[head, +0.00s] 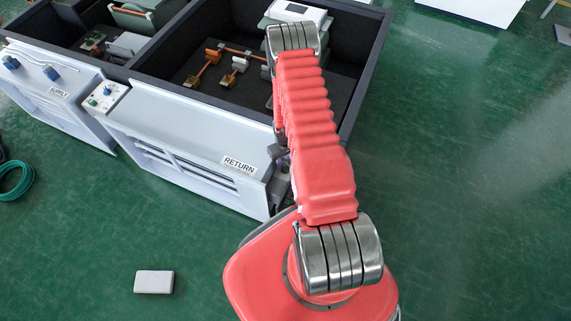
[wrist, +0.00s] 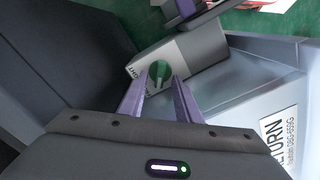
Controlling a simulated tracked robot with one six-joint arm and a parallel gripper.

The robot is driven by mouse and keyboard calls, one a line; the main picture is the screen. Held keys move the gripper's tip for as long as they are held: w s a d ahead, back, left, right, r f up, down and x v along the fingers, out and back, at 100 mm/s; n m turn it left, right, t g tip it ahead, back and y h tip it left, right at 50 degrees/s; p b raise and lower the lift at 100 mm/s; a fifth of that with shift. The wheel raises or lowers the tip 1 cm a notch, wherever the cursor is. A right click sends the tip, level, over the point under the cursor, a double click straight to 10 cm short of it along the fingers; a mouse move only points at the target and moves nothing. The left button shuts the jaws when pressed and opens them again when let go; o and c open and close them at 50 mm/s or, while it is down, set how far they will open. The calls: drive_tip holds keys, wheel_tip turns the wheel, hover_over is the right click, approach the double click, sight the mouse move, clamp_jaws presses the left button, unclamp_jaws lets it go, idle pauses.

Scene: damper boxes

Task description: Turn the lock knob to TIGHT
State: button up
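In the wrist view a round green knob (wrist: 159,72) sits on a grey block beside the RETURN box's front. Small dark lettering on the block, left of the knob, is too small to read surely. My gripper (wrist: 159,80) is open, its two purple fingers pointing at the knob, one on each side of it. I cannot tell whether the fingers touch it. In the head view my red arm hides this knob and most of the gripper. The RETURN box (head: 185,135) stands left of my arm.
The SUPPLY box (head: 55,95) with blue knobs stands left of the RETURN box. A small control panel with a green button (head: 107,91) sits at the RETURN box's left corner. A grey block (head: 154,281) lies on the green floor.

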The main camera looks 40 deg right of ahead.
drive_tip(key=shift+f, duration=0.85)
drive_tip(key=shift+c, duration=0.3)
clamp_jaws()
drive_tip(key=shift+d, duration=0.15)
